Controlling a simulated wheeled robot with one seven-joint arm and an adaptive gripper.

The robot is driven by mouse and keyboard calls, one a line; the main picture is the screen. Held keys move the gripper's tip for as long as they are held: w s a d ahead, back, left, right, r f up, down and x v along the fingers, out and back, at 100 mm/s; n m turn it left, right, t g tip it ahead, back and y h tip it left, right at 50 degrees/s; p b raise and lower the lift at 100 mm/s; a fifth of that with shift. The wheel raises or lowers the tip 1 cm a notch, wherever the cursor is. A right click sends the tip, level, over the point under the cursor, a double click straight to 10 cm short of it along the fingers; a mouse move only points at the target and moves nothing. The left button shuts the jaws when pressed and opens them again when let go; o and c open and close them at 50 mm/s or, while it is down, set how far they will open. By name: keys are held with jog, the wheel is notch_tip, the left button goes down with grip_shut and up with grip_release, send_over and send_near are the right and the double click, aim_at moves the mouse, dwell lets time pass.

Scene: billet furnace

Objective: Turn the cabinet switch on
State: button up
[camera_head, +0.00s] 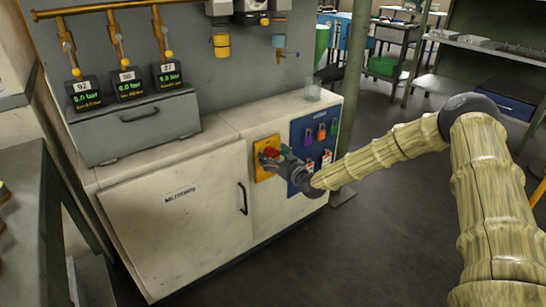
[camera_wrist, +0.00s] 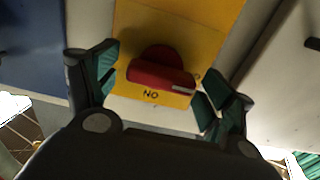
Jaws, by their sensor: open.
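The cabinet switch is a red rotary knob on a yellow plate (camera_head: 259,172) on the front of the white cabinet. In the head view the red knob (camera_head: 271,152) is partly hidden by my gripper (camera_head: 276,161). In the wrist view the red knob (camera_wrist: 161,76) sits on the yellow plate (camera_wrist: 190,22); its bar lies nearly level, with a white mark at its right end. A label beside it looks like an upside-down "ON". My gripper (camera_wrist: 160,80) is open, one green-padded finger on each side of the knob. I cannot tell whether the fingers touch it.
A blue board (camera_head: 301,131) with coloured padlocks is right of the yellow plate. Left is the cabinet door (camera_head: 180,222) marked "MOTORS", with a black handle (camera_head: 242,198). A glass (camera_head: 313,88) stands on the cabinet top. A green post (camera_head: 352,90) is nearby. The floor (camera_head: 390,235) in front is clear.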

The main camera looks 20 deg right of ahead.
jog(key=shift+w+a, duration=0.1)
jog(key=shift+w, duration=0.15)
jog(key=c, duration=1)
jog(key=shift+c, duration=0.2)
